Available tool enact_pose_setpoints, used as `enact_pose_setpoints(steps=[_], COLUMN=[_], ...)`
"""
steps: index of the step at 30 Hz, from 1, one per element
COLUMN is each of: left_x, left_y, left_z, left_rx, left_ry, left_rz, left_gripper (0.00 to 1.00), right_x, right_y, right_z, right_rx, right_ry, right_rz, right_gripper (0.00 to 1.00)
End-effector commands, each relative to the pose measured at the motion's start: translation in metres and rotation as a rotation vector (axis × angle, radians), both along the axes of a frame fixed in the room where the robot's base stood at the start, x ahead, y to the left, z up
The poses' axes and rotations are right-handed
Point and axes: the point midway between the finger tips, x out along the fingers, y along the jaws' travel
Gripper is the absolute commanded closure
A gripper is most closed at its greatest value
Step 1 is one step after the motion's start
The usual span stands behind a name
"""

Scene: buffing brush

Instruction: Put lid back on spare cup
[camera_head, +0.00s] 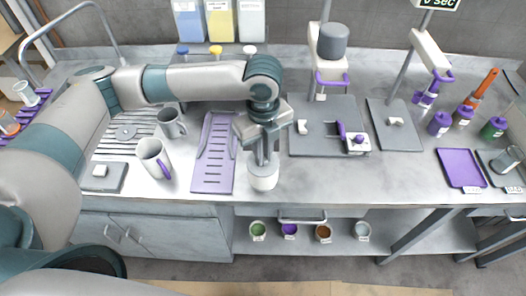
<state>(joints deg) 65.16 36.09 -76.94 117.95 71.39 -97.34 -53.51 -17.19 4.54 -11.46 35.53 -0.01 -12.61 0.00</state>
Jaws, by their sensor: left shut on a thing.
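A white cup (263,183) stands near the counter's front edge, just right of the purple slotted board. My left gripper (263,160) reaches down from above with its fingers at the cup's top. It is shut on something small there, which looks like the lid. The lid is mostly hidden by the fingers, and I cannot tell whether it rests on the rim or is just above it. My right gripper is not in view.
A purple slotted board (213,180) lies left of the cup. A white mug (151,158) and a grey mug (171,124) stand farther left. A grey mat (310,110) with small items lies behind right. The counter to the cup's right is clear.

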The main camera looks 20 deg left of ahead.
Motion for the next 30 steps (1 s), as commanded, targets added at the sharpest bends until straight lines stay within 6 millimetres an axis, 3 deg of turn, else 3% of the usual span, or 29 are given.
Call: enact_pose_setpoints(steps=[30], left_x=[-0.0001], left_y=[-0.0002], left_z=[-0.0001], left_rx=[0.0], left_ry=[0.0], left_rz=[0.0], left_gripper=[1.0], right_x=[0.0], right_y=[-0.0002], right_z=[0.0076], right_rx=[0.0], right_ry=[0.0], right_rz=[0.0], right_gripper=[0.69])
